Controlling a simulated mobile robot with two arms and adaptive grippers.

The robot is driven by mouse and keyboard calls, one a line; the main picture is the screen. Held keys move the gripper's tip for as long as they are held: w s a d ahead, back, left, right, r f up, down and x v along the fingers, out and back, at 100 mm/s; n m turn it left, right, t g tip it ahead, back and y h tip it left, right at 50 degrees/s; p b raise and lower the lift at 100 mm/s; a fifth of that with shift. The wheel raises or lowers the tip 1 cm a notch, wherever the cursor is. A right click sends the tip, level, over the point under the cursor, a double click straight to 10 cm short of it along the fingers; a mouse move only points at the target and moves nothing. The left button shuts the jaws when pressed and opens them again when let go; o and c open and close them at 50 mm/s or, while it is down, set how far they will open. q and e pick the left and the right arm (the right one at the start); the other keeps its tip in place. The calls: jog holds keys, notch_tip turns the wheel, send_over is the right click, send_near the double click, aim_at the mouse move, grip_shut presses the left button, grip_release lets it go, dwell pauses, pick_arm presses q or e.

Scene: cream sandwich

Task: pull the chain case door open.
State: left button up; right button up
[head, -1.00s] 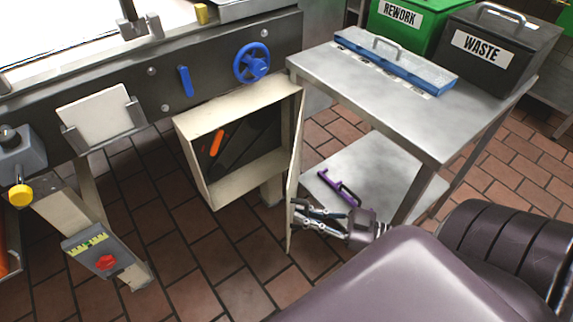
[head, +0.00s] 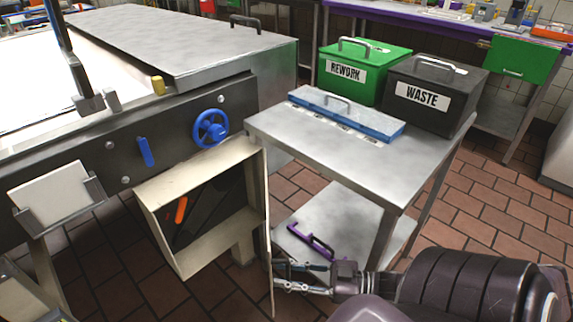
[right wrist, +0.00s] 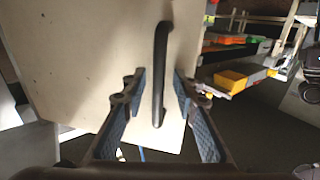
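The chain case (head: 190,260) is a cream open-fronted box under the dark machine side, with dark parts and an orange piece inside. Its cream door (head: 267,225) stands swung out at the case's right edge, seen nearly edge-on. My right gripper (head: 278,274) is at the door's outer face, near its lower part. In the right wrist view the door (right wrist: 85,60) fills the left and middle, with a black bar handle (right wrist: 160,75). The open fingers of my right gripper (right wrist: 159,82) stand either side of the handle's lower part, with gaps visible. My left gripper is out of view.
A steel table (head: 330,150) stands close right of the door, with a blue-edged tray (head: 345,112), a green REWORK bin (head: 365,65) and a black WASTE bin (head: 430,90). A purple tool (head: 310,240) lies on its lower shelf. A blue handwheel (head: 210,128) is above the case.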

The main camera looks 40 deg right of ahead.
jog(key=v, duration=1.2)
